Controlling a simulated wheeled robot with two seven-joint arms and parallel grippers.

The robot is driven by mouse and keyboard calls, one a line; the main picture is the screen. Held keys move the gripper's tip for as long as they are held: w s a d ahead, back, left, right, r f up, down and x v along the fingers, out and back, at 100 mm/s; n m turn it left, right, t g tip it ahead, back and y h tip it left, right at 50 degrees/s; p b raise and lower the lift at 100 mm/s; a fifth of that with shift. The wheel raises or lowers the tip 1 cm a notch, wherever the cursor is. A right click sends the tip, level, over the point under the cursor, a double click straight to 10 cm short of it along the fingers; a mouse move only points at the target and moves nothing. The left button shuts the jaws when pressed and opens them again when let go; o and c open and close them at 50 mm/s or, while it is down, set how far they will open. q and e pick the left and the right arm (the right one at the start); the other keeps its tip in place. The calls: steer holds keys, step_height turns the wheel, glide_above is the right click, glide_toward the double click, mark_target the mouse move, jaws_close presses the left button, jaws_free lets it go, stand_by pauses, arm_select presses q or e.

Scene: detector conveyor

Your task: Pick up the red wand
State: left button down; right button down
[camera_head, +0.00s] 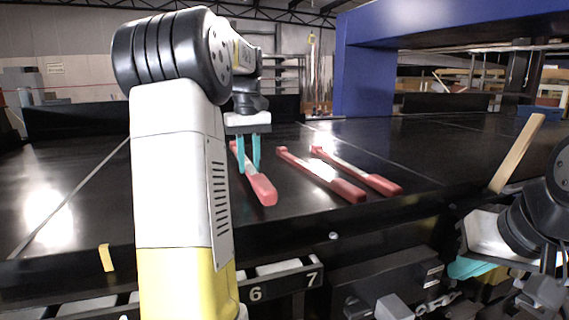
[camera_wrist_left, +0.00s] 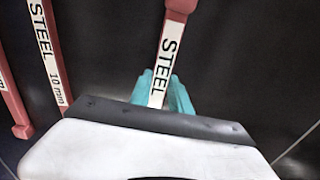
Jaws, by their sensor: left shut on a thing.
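Three red wands with white labelled middles lie on the black conveyor. My left gripper (camera_head: 249,160) points down and is shut on the leftmost red wand (camera_head: 262,189), around its white middle. In the left wrist view, the teal fingers (camera_wrist_left: 163,92) sit on both sides of this wand (camera_wrist_left: 171,42), whose label reads "STEEL". I cannot tell whether the wand is clear of the belt. My right gripper (camera_head: 472,268) is low at the right, in front of the conveyor, partly hidden; its opening is unclear.
A middle wand (camera_head: 322,175) and a right wand (camera_head: 358,171) lie beside the held one. A blue detector frame (camera_head: 365,75) stands behind at the right. A wooden stick (camera_head: 517,152) leans near my right arm. The left part of the conveyor (camera_head: 75,170) is clear.

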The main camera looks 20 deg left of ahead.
arm_select(q)
steer(key=s+a, duration=0.2)
steer(key=a, duration=0.1)
steer(key=s+a, duration=0.5)
steer(key=a, duration=0.1)
steer(key=shift+s+a+r, duration=0.1)
steer(key=shift+s+a, duration=0.1)
steer(key=shift+a, duration=0.2)
